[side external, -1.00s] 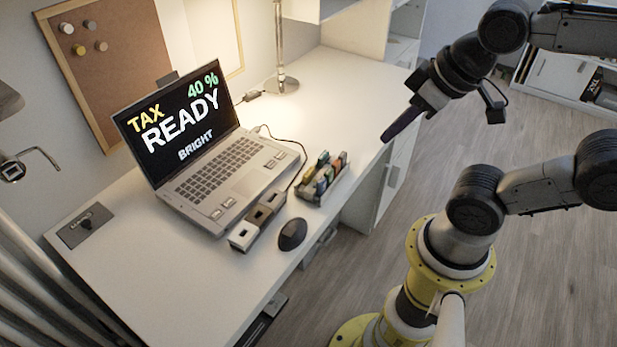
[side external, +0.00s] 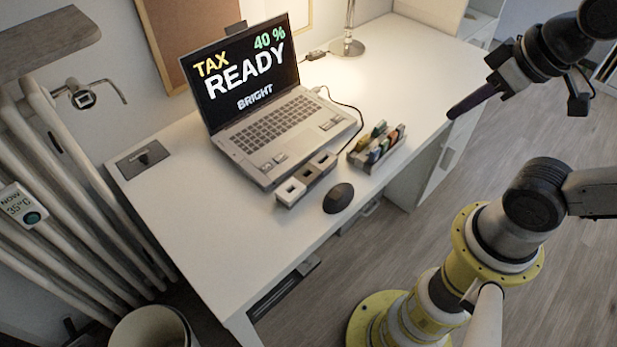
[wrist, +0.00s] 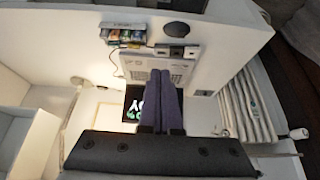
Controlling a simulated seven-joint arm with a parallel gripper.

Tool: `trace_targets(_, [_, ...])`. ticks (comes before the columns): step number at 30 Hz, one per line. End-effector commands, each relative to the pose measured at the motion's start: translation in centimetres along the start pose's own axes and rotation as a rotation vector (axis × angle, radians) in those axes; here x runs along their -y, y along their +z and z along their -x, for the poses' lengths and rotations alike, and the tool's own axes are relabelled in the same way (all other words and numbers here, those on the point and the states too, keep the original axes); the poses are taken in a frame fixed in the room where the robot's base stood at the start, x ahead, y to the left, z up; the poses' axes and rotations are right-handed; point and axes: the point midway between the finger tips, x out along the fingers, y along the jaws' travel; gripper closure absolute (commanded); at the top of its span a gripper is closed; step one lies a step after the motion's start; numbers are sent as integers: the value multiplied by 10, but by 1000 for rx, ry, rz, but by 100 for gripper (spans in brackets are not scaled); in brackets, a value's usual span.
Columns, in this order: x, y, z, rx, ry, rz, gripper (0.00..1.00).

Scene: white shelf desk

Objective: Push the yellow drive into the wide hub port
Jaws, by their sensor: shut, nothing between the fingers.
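My gripper (side external: 452,116) is shut and empty, its long dark purple fingers together above the desk's right edge, to the right of the drive rack. Its fingers (wrist: 160,75) also show in the wrist view. The rack also shows in the wrist view (wrist: 124,36). The hub (side external: 308,179) is a row of pale and grey blocks along the laptop's front right edge. It shows in the wrist view too (wrist: 176,51).
An open laptop (side external: 263,130) reads "TAX 40 % READY BRIGHT". A dark mouse (side external: 338,198) lies between hub and desk edge. A cable runs from behind the laptop towards the rack and hub. A lamp (side external: 347,46) stands at the back.

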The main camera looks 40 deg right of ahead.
Motion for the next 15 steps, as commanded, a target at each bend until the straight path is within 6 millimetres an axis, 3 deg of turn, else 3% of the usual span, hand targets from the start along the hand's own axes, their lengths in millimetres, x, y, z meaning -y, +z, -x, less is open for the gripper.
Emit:
trace_targets(8, [0, 0, 0, 0, 0, 0, 100])
trace_targets(15, [0, 0, 0, 0, 0, 0, 60])
